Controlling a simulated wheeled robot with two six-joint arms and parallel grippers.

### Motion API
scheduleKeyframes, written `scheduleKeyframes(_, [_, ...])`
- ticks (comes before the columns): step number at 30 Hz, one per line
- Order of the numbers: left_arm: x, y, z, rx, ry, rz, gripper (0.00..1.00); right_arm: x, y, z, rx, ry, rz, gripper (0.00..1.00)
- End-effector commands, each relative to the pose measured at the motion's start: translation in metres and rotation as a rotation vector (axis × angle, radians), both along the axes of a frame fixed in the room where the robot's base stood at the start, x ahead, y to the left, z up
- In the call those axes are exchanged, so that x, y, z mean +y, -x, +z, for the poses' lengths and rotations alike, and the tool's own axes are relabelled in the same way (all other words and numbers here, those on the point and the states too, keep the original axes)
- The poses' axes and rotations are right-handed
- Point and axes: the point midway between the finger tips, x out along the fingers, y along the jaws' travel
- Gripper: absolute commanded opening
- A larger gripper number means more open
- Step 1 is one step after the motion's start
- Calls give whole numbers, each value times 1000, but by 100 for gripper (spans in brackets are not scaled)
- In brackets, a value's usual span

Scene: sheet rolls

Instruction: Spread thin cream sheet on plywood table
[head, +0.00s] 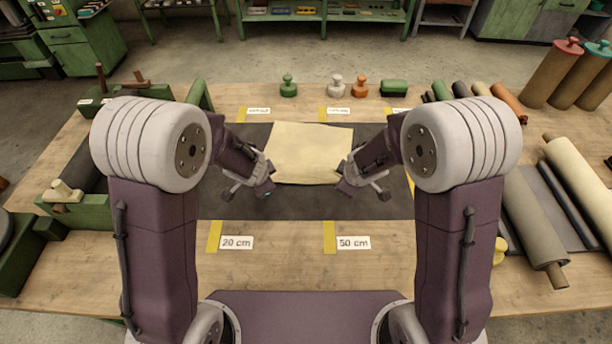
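The thin cream sheet (312,152) lies spread as a roughly square piece on the dark grey mat (300,207) in the middle of the plywood table (285,265). Its near edge looks slightly uneven. My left gripper (254,189) is at the sheet's near left corner. My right gripper (358,188) is at its near right corner. The fingers of both are small and partly hidden by the wrists, so I cannot tell whether either is shut or touches the sheet.
Yellow marks with labels, such as "20 cm" (236,242) and "50 cm" (353,242), line the mat. Green (288,87), white (336,86) and orange (361,88) knobbed pieces stand behind. Rolls (534,220) crowd the right side; green fixtures (75,208) stand left.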

Motion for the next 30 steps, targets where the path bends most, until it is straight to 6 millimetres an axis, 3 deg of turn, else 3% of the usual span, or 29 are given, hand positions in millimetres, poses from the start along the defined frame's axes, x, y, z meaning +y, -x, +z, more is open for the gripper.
scheduleKeyframes(13, [1,5,-6,-3,-1,3,0,-1,5,-6,-3,1,-3,0])
scheduleKeyframes(17, [1,5,-6,-3,-1,3,36,-1,5,-6,-3,1,-3,35])
scheduleKeyframes(18, [0,6,-6,-3,0,2,40,-1,6,-6,-3,0,-3,40])
scheduleKeyframes(30, [-1,8,-6,2,5,1,40,1,8,-5,3,-4,-1,40])
